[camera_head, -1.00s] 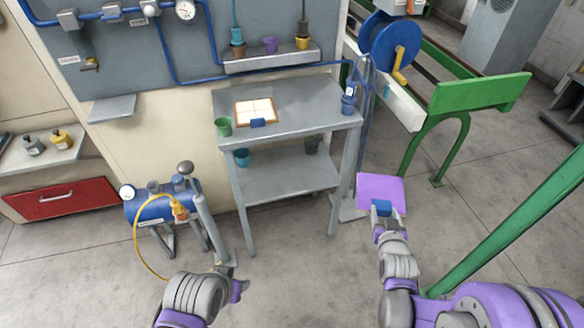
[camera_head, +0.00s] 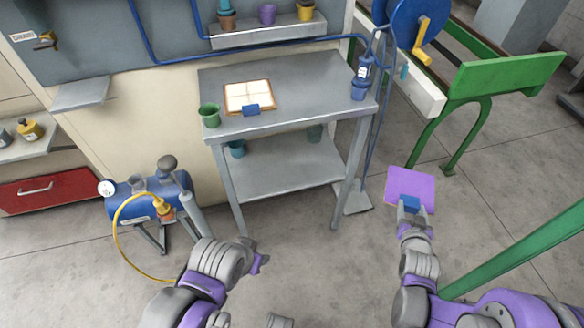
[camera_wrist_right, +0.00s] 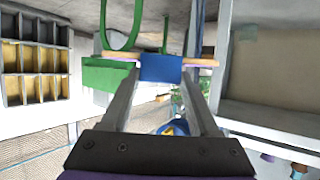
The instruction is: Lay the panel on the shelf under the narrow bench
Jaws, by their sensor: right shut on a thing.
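The purple panel (camera_head: 424,186) with a blue grip block (camera_head: 409,204) is held in my right gripper (camera_head: 407,213), to the right of the narrow bench (camera_head: 310,84) and apart from it. In the right wrist view the jaws (camera_wrist_right: 161,82) are shut on the blue block, and the panel (camera_wrist_right: 205,62) shows edge-on. The shelf (camera_head: 280,168) under the bench top has a wide bare middle. My left gripper (camera_head: 260,262) is low in front of the bench, its fingers too unclear to read.
A tiled board (camera_head: 250,92) with a blue block and a green cup (camera_head: 209,115) are on the bench top. Pots (camera_head: 237,149) stand at the shelf's back. A blue compressor (camera_head: 150,195) stands left of the bench, a green frame (camera_head: 480,95) right.

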